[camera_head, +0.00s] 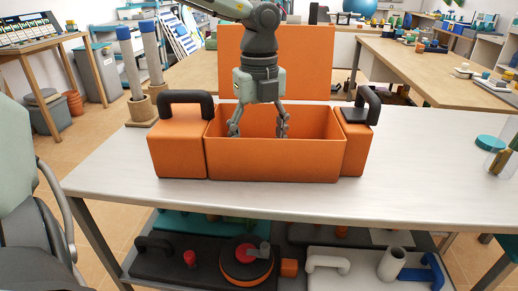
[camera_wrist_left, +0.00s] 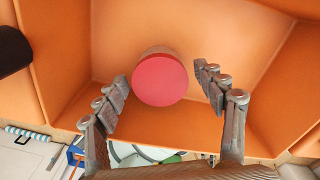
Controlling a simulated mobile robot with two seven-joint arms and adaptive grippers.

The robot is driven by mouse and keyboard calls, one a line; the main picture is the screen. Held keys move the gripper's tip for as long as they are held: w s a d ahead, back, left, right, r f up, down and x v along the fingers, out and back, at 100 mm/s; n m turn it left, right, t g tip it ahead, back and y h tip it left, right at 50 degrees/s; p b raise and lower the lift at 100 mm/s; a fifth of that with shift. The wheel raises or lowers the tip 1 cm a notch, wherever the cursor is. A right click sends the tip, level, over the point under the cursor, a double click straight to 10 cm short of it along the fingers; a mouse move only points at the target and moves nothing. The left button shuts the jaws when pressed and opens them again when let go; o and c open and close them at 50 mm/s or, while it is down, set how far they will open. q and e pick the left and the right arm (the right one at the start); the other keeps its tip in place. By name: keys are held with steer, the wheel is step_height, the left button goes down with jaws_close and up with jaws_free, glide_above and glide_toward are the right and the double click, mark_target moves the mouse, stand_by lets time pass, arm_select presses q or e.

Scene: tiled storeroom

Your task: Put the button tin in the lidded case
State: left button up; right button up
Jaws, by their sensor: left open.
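The lidded case (camera_head: 275,160) is an orange box on the grey table, and its lid (camera_head: 312,62) stands upright behind it. My left gripper (camera_head: 257,132) reaches down from above into the open case, fingers apart. In the left wrist view the button tin (camera_wrist_left: 160,80) shows a round red top and a brownish side. It is inside the case (camera_wrist_left: 230,40), between and beyond the open fingers (camera_wrist_left: 162,78), with gaps on both sides. I cannot tell whether it rests on the case floor. The front wall hides it in the head view. My right gripper is not in view.
Orange end blocks with black handles flank the case at left (camera_head: 177,150) and right (camera_head: 354,142). Two blue-topped posts (camera_head: 130,62) stand at the table's back left. A clear jar (camera_head: 497,163) is at the far right. Bare tabletop (camera_head: 430,165) lies right of the case.

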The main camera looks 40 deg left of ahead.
arm_select(q)
step_height(320, 180, up, 10)
steer(key=shift+r, duration=0.2)
stand_by(0.3)
